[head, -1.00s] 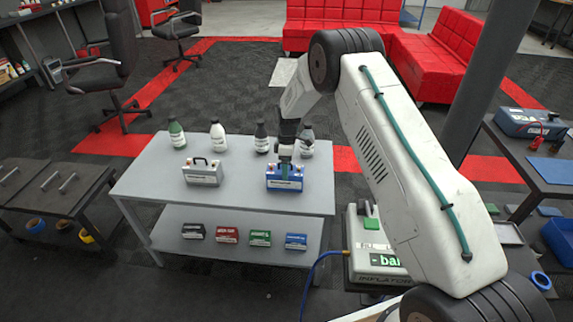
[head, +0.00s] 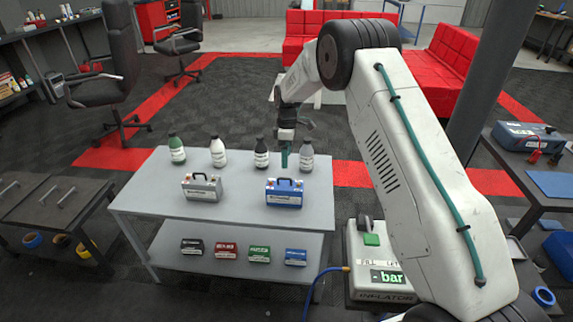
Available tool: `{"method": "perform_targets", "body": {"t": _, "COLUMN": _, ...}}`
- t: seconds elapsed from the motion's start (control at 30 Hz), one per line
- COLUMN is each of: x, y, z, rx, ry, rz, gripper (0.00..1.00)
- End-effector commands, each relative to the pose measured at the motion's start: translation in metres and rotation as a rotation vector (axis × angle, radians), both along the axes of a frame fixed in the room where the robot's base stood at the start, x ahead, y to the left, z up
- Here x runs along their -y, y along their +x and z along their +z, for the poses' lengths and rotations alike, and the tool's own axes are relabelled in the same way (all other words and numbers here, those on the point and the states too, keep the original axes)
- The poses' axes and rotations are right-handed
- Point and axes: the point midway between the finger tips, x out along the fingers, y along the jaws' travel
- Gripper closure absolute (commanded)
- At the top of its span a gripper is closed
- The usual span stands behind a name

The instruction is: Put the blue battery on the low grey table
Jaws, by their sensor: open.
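The blue battery (head: 284,192), a boxy block with a top handle and a pale label, stands upright on the top of the light grey table (head: 150,195), right of its middle. My gripper (head: 287,158) is open and empty. It hangs above and behind the blue battery, apart from it, close to the dark bottle and the grey bottle. One of its teal fingers shows; the other is hard to make out.
A silver battery (head: 202,187) stands left of the blue one. Several bottles (head: 218,152) line the table's back edge. Small coloured boxes (head: 259,254) sit on its lower shelf. A low dark table (head: 45,200) is at left; the inflator (head: 370,265) stands at right.

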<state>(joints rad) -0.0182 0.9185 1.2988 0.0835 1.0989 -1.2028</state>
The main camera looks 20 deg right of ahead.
Motion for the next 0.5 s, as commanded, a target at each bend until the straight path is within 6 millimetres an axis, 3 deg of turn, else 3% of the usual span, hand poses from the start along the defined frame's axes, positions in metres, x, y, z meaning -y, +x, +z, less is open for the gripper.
{"method": "perform_targets", "body": {"t": 0.33, "x": 0.001, "y": -0.001, "z": 0.019, "rx": 0.003, "ry": -0.003, "rz": -0.012, "gripper": 0.17}}
{"method": "perform_targets", "body": {"t": 0.43, "x": 0.002, "y": -0.010, "z": 0.045, "rx": 0.013, "ry": -0.011, "rz": -0.048, "gripper": 0.17}}
{"method": "perform_targets", "body": {"t": 0.5, "x": 0.004, "y": -0.022, "z": 0.072, "rx": 0.023, "ry": -0.021, "rz": -0.090, "gripper": 0.17}}
